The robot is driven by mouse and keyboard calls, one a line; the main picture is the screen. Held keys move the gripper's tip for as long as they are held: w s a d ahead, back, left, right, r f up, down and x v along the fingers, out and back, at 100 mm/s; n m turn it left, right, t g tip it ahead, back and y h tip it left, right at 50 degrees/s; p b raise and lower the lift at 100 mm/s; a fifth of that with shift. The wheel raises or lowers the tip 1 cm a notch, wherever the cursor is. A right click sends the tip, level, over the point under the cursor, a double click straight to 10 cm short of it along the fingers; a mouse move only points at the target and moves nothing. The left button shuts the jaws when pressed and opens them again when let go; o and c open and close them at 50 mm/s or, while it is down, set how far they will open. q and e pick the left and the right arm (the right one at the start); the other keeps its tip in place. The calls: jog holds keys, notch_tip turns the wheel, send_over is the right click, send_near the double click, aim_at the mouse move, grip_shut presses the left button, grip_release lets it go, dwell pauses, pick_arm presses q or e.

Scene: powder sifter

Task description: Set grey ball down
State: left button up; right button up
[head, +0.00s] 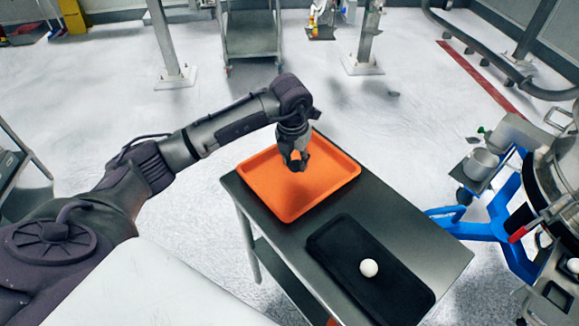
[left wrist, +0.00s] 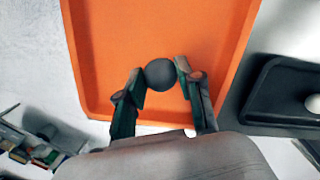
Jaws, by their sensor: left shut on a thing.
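The grey ball (left wrist: 161,75) is between the two fingertips of my left gripper (left wrist: 160,82), which is shut on it. In the left wrist view the ball shows dark against the orange tray (left wrist: 100,60). In the head view my left gripper (head: 296,163) is over the orange tray (head: 290,205), and the ball is hard to make out there. I cannot tell how high the ball is above the tray floor. My right gripper is not in view.
A white ball (head: 369,267) lies on a black tray (head: 335,270) at the near part of the metal table (head: 425,250). The black tray also shows in the left wrist view (left wrist: 275,95). Blue-legged equipment (head: 490,225) stands right of the table.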

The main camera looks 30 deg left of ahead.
aim_at(289, 181)
pick_arm(q)
jog(key=shift+s+a+f, duration=0.15)
jog(key=shift+a+f, duration=0.35)
jog(key=shift+a, duration=0.2)
notch_tip(289, 181, down, 3)
jog(key=shift+f+p, duration=0.1)
jog(key=shift+p, duration=0.6)
jog(key=shift+f, duration=0.45)
jog(key=shift+f, duration=0.1)
jog(key=o, duration=0.9)
jog(key=shift+o, duration=0.2)
